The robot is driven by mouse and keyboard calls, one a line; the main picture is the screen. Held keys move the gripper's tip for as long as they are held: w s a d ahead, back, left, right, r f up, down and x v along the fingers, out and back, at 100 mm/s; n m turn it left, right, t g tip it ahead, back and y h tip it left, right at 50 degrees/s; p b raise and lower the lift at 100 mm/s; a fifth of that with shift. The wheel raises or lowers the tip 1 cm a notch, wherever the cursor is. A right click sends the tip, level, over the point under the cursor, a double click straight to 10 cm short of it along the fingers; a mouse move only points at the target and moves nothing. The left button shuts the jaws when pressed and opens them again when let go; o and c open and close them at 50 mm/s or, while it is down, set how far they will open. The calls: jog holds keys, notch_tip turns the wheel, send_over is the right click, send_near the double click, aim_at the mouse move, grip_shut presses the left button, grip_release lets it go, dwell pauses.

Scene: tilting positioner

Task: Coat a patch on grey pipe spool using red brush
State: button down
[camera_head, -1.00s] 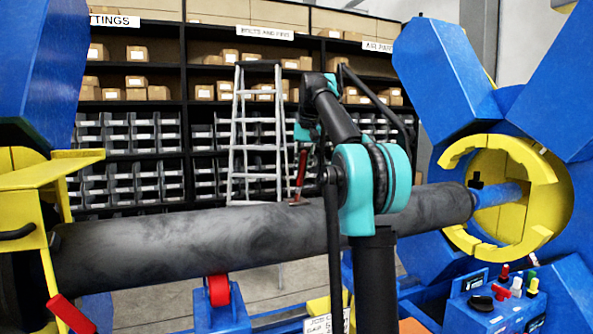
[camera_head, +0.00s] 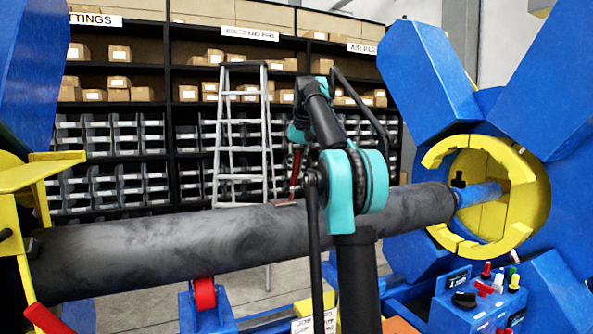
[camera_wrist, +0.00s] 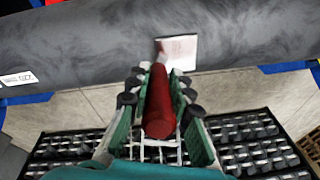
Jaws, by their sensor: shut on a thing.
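The grey pipe spool (camera_head: 150,250) lies across the positioner, mottled light and dark, and spans the top of the wrist view (camera_wrist: 100,40). My gripper (camera_wrist: 158,90) is shut on the red brush (camera_wrist: 158,108), whose handle points toward the wrist camera. The red brush also shows in the head view (camera_head: 295,172), upright with its lower end at the top of the pipe. In the wrist view a pale rectangular patch (camera_wrist: 180,52) lies on the pipe at the brush's tip. I cannot tell whether the bristles touch it. My arm hides part of the pipe.
The yellow chuck (camera_head: 500,195) with blue arms holds the pipe's right end. A red roller (camera_head: 204,293) sits under the pipe. A control box (camera_head: 480,305) stands at lower right. A ladder (camera_head: 240,130) and shelves with boxes (camera_head: 118,85) are behind.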

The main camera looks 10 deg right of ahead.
jog(key=shift+a, duration=3.85)
jog(key=shift+w+d+r, duration=0.1)
jog(key=shift+w+d, duration=0.15)
jog(key=shift+d, duration=1)
jog(key=shift+w+d+f, duration=0.1)
jog(key=shift+w+d, duration=0.15)
jog(key=shift+d, duration=0.95)
jog(key=shift+w+d+r, duration=0.1)
jog(key=shift+w+d, duration=0.15)
jog(key=shift+d, duration=1)
jog(key=shift+w+v, duration=0.15)
jog(key=shift+v, duration=0.6)
jog(key=shift+w+v, duration=0.15)
jog(key=shift+v, duration=0.55)
jog(key=shift+a+r, duration=0.1)
jog(key=shift+a, duration=0.05)
